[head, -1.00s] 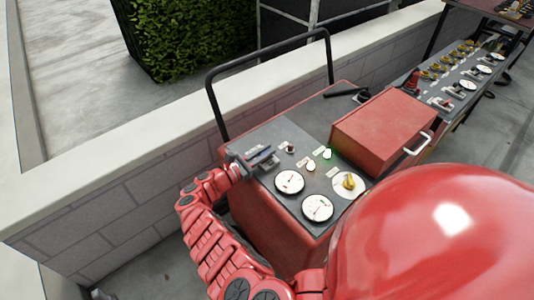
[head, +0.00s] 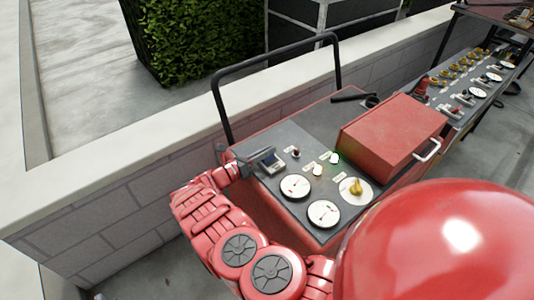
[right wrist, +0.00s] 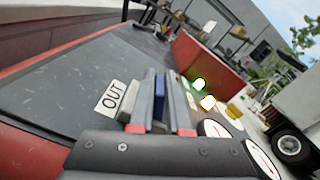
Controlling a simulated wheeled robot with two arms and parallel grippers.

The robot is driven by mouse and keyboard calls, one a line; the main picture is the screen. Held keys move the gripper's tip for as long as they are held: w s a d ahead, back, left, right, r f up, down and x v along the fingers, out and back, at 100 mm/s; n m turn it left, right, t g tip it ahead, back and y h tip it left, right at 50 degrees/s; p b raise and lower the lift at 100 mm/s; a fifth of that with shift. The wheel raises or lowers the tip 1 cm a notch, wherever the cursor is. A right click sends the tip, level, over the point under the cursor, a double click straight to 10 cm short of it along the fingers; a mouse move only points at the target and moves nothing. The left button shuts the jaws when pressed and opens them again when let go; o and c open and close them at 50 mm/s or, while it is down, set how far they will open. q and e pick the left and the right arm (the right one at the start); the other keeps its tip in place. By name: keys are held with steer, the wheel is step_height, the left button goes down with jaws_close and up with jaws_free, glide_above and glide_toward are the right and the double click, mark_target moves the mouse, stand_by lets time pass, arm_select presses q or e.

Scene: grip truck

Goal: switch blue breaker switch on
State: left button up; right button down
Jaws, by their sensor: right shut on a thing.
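The blue breaker switch (head: 269,160) sits at the left end of the dark panel on the red cart, beside a small label. My right gripper (head: 243,154) is at its left side, low over the panel edge. In the right wrist view the gripper (right wrist: 160,112) has two narrow grey fingers with red bases. A blue strip of the switch (right wrist: 158,88) shows between them, and the fingers are shut on it. They partly hide the switch, so its on or off position is not clear. My left gripper is not in view.
The panel also carries two white gauges (head: 296,187), lit buttons (head: 334,158) and a yellow knob (head: 355,187). A red box (head: 395,138) stands to the right. A black handle bar (head: 275,62) rises behind, before a low wall (head: 130,150).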

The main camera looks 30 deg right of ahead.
stand_by(0.4)
steer(key=c, duration=0.9)
jaws_free()
steer(key=a+b, duration=0.1)
steer(key=a, duration=0.4)
steer(key=s+a+b, duration=0.1)
steer(key=a, duration=0.5)
steer(key=a+b, duration=0.1)
steer(key=a, duration=0.5)
steer(key=shift+s+a, duration=0.2)
